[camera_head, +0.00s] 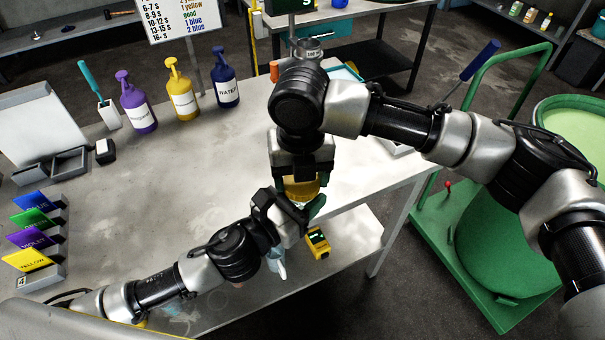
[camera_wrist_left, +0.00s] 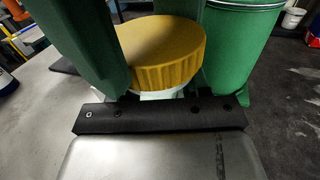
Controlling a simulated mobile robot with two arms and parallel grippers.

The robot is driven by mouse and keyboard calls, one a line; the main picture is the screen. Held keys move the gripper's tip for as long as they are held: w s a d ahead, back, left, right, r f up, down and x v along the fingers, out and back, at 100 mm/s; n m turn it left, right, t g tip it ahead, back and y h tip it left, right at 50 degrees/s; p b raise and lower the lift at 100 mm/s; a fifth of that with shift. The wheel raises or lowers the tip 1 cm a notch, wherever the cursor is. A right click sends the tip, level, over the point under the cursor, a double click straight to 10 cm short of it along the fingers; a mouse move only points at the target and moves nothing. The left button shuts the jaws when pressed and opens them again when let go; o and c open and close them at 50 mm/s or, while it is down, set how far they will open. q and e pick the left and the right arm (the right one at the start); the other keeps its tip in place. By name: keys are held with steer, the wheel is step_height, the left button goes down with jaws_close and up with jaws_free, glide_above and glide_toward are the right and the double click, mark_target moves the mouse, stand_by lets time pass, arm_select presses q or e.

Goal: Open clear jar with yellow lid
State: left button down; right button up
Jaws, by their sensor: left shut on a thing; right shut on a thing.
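The jar's yellow lid (camera_head: 302,188) shows near the table's front edge in the head view, between my two grippers. In the left wrist view the ribbed yellow lid (camera_wrist_left: 162,50) sits on top of the pale jar (camera_wrist_left: 163,94), of which only a thin strip shows. My left gripper (camera_head: 300,210) comes in from the left and is shut on the jar, its green fingertips partly in view. My right gripper (camera_head: 301,180) points down from above and is shut on the lid. The arms hide most of the jar in the head view.
Purple (camera_head: 137,107), yellow (camera_head: 181,95) and blue (camera_head: 224,82) bottles stand at the table's back left. Coloured label holders (camera_head: 34,225) line the left side. A yellow device (camera_head: 318,243) lies below my grippers. A green cart (camera_head: 470,210) stands at right. The table's middle is clear.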

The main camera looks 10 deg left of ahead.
steer(key=n, duration=0.4)
steer(key=shift+w+a+r, duration=0.1)
steer(key=shift+w, duration=0.05)
steer(key=n, duration=0.4)
steer(key=shift+a, duration=0.1)
steer(key=shift+r, duration=0.15)
steer(key=shift+r, duration=0.85)
steer(key=shift+s+r, duration=0.1)
steer(key=shift+s, duration=0.1)
